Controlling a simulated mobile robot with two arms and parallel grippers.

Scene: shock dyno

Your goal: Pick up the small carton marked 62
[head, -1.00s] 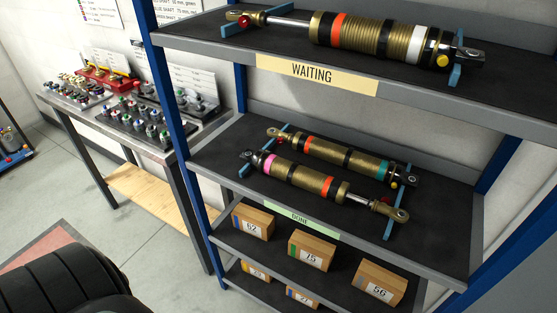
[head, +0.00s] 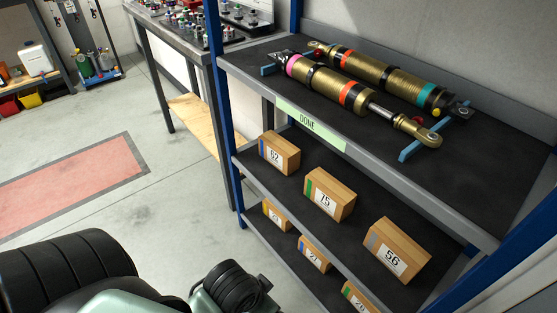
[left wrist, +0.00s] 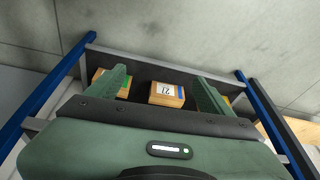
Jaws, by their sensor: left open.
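The small carton marked 62 (head: 279,152) stands at the left end of the shelf under the DONE shelf in the head view. It is brown, with a white label and a blue stripe at the label's left. My left gripper (left wrist: 159,78) shows in the left wrist view, open and with nothing in its grip. Between its green fingers, farther off, is a brown carton (left wrist: 167,95) with a blue stripe and a number I cannot read surely. I cannot tell which carton it is. My left gripper's fingertips are outside the head view. My right gripper is not in view.
Cartons 75 (head: 329,194) and 56 (head: 397,249) share that shelf. Smaller-looking cartons (head: 313,252) stand on the shelf below. The DONE shelf (head: 470,190) with two shocks hangs over them, and a blue post (head: 226,130) stands at the left. The floor to the left is clear.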

